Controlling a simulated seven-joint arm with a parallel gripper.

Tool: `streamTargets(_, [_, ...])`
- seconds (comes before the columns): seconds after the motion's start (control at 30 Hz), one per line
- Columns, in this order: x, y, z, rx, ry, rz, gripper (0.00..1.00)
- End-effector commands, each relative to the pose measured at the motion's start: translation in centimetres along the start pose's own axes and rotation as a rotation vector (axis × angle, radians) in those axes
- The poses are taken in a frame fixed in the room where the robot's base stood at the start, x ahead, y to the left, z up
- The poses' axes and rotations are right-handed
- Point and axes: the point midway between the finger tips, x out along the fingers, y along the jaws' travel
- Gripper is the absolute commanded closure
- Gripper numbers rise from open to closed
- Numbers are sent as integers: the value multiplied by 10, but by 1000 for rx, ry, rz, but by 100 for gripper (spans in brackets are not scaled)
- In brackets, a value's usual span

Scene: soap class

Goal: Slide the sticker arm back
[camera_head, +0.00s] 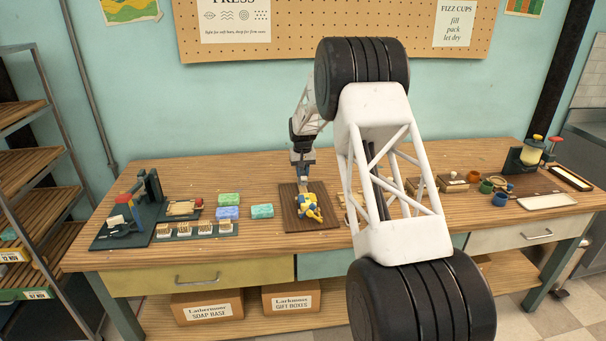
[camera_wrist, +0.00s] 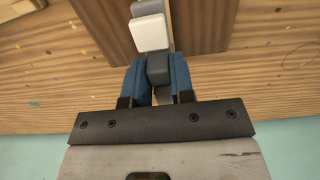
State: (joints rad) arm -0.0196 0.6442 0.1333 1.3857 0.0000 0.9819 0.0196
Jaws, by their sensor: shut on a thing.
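My gripper (camera_head: 302,183) is at the back of the brown board (camera_head: 290,222) on the workbench. In the wrist view, its two blue fingers (camera_wrist: 158,62) are shut on a small dark grey block (camera_wrist: 158,72). A white block (camera_wrist: 150,34) and another grey piece (camera_wrist: 147,8) line up just beyond the held block. A yellow, blue and white object (camera_head: 308,207) lies on the board just in front of my gripper in the head view. I cannot tell which part is the sticker arm; the held piece is too small to make out in the head view.
Green, blue and teal soap bars (camera_head: 262,211) lie left of the board. A dark press stand (camera_head: 150,195) and a rack of stamps (camera_head: 198,229) are farther left. Small cups and a tray (camera_head: 546,201) stand at the right. My arm hides part of the middle bench.

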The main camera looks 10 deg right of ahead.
Motion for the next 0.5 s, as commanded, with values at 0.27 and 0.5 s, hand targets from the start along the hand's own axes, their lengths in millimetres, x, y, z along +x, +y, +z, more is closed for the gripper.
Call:
streamTargets(0.27, [-2, 0, -2, 0, 7, 0, 55])
streamTargets(0.5, [-1, 0, -1, 0, 5, 0, 51])
